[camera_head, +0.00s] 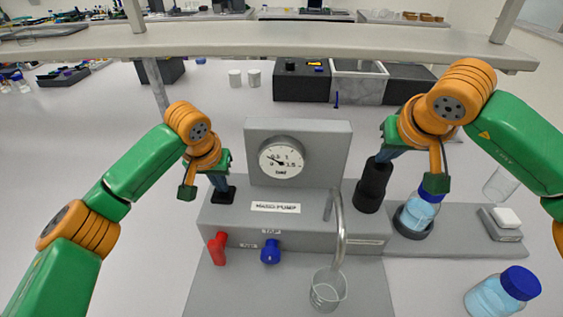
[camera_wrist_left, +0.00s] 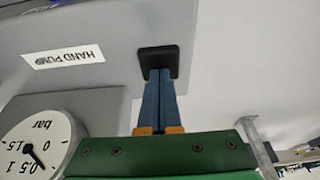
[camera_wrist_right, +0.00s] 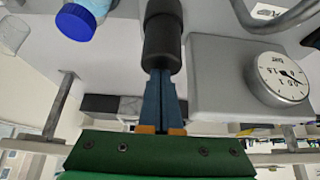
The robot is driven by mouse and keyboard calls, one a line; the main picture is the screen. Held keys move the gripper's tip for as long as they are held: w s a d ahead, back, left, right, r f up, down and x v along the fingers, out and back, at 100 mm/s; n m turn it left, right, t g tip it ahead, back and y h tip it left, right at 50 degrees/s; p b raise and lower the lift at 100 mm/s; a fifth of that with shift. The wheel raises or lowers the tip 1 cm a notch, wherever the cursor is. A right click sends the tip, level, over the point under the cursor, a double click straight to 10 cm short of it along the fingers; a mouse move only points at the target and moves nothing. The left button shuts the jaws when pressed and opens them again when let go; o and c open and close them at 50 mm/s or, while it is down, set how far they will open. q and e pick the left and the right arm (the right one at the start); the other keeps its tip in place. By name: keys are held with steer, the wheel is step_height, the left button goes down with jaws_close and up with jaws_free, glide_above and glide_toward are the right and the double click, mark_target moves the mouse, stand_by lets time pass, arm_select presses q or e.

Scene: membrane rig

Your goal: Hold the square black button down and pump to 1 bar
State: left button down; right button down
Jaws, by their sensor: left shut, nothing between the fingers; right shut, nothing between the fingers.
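The square black button (camera_head: 226,196) is on the left end of the grey rig's top; it also shows in the left wrist view (camera_wrist_left: 170,54). My left gripper (camera_head: 219,185) is shut and points down, with its fingertips at the button, seemingly touching it. The black pump handle (camera_head: 371,188) is an upright cylinder at the rig's right; it also shows in the right wrist view (camera_wrist_right: 161,42). My right gripper (camera_head: 384,155) is shut, its fingertips on the handle's top. The round bar gauge (camera_head: 283,172) has its needle between 0 and 0.5.
A red tap handle (camera_head: 218,250) and a blue one (camera_head: 270,252) are on the rig's front. A bent metal spout (camera_head: 341,225) hangs over a glass beaker (camera_head: 326,297). A blue-capped bottle (camera_head: 418,213) stands beside the pump; another (camera_head: 495,296) stands front right.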

mark_target(383, 168)
steer(key=shift+f, duration=1.7)
steer(key=shift+r, duration=2.8)
steer(key=shift+f, duration=0.15)
steer(key=shift+f, duration=2.7)
steer(key=shift+r, duration=2.8)
steer(key=shift+f, duration=0.15)
steer(key=shift+r, duration=0.2)
